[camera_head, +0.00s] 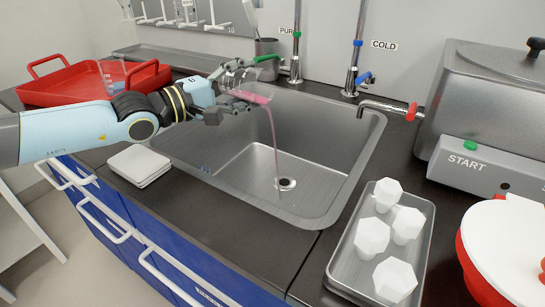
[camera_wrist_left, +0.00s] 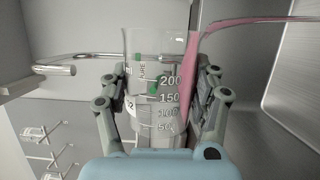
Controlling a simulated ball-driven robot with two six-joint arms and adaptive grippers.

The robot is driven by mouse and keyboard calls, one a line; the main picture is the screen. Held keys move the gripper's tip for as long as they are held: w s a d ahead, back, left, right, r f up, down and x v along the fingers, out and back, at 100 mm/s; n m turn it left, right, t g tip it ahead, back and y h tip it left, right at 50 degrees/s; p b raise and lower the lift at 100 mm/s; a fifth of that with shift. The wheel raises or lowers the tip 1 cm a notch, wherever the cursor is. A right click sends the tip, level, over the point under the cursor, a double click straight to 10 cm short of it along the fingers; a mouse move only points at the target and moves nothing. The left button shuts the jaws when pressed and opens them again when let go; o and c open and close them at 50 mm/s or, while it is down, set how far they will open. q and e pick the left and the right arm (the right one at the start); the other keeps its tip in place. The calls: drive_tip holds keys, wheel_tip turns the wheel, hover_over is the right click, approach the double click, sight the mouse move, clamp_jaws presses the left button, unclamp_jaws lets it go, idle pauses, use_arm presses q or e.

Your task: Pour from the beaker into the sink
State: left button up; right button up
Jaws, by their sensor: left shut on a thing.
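A clear glass beaker (camera_wrist_left: 158,85) with white volume marks is held between the fingers of my left gripper (camera_wrist_left: 160,95). In the head view my left gripper (camera_head: 235,92) comes from the left and holds the beaker (camera_head: 238,78) tilted far over, its mouth to the right. Pink liquid lies along the beaker's lower side and runs from its lip in a thin stream (camera_head: 273,140). The stream falls into the steel sink (camera_head: 325,165) and ends near the drain (camera_head: 286,184). My right gripper is not in view.
A red tray (camera_head: 75,88) with a glass beaker stands at the back left. White square pads (camera_head: 139,164) lie left of the sink. A metal tray (camera_head: 345,262) with several white polyhedra lies to the right. Taps labelled PURE and COLD (camera_head: 355,60) stand behind the sink.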

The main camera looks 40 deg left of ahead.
sight(223, 77)
use_arm(q)
drive_tip(key=shift+d+f+m, duration=0.15)
drive_tip(key=shift+m, duration=0.15)
